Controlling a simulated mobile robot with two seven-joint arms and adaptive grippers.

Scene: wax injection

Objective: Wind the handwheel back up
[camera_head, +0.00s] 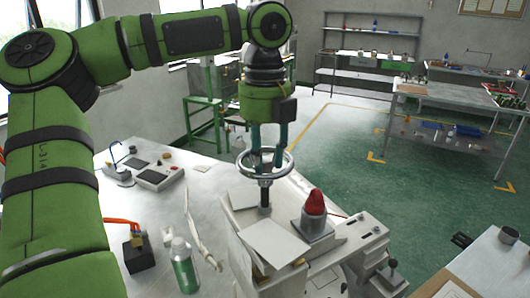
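The handwheel (287,168) is a pale metal ring, lying level on top of a dark upright spindle (265,192). The spindle rises from the light-coloured wax injection machine (242,200). My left gripper (267,163) points straight down over the wheel from above. Its two fingers are well apart and reach down to the wheel inside its rim, one on each side of the middle. Whether they touch the hub or spokes cannot be made out. My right gripper is not in view.
A red-topped grey cylinder (314,203) stands on the machine, right of the spindle. A green bottle (184,268), a black block (137,255) and a small grey device (158,175) stand on the white table (208,178).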

